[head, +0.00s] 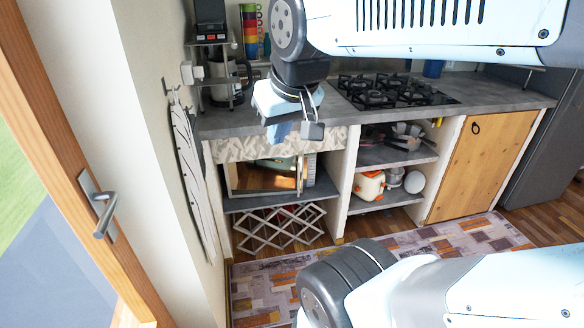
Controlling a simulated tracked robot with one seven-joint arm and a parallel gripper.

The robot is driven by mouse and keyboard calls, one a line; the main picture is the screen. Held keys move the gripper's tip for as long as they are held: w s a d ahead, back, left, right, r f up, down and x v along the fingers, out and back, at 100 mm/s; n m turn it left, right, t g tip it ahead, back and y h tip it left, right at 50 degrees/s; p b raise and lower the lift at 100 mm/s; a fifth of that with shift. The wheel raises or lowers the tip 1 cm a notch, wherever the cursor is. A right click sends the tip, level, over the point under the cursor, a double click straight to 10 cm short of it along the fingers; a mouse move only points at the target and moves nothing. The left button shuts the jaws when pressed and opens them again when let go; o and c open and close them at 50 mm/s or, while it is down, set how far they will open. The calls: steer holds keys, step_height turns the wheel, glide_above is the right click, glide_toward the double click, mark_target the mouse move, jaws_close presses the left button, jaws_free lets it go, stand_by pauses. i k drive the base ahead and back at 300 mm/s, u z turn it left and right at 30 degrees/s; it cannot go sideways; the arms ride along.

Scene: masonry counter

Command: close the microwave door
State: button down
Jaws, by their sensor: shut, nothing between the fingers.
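The microwave (310,170) sits on the left shelf under the counter, below a patterned strip. Its door (262,181) shows as a framed, glossy panel with brownish reflections and an upright bar at its right side. I cannot tell from this view how far the door stands open. My gripper (313,131) is shut and empty. It hangs in front of the counter's front edge, above and apart from the microwave, near its upper right in the picture. My wrist covers part of the counter edge.
A folding lattice rack (280,228) stands below the microwave. Open shelves to the right hold pans and an orange-white appliance (369,186). A gas hob (390,91) is on the counter (455,112). A wall with a hanging cloth (188,150) bounds the left.

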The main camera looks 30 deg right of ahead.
mark_target(282, 175)
steer(key=z, duration=0.1)
steer(key=k, duration=1.1)
steer(key=z, duration=0.5)
steer(key=i, duration=1.5)
